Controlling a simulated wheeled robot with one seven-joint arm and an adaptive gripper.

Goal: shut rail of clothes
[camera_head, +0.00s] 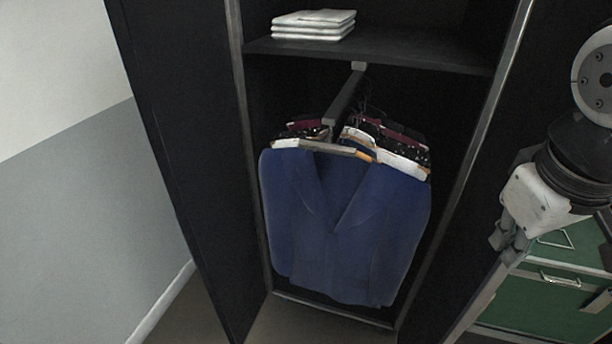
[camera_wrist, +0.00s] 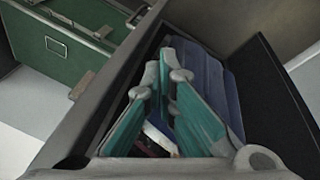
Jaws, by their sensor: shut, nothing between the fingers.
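The rail (camera_head: 345,98) is a grey bar running front to back under the wardrobe's shelf. Several garments hang on it, with a blue jacket (camera_head: 345,225) at the front and dark red and white ones partly hidden behind. The jacket fills much of the wardrobe (camera_head: 400,50) opening. My gripper (camera_head: 511,246) is at the right, pointing down, apart from the jacket and close to the right-hand panel. In the wrist view my gripper (camera_wrist: 172,72) has its fingers together and empty, with blue cloth (camera_wrist: 212,80) beyond them.
An open black door (camera_head: 165,130) stands at the left. Folded white cloths (camera_head: 313,25) lie on the shelf (camera_head: 420,57). A green drawer unit (camera_head: 545,300) is at the lower right, below my gripper; it also shows in the wrist view (camera_wrist: 60,60).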

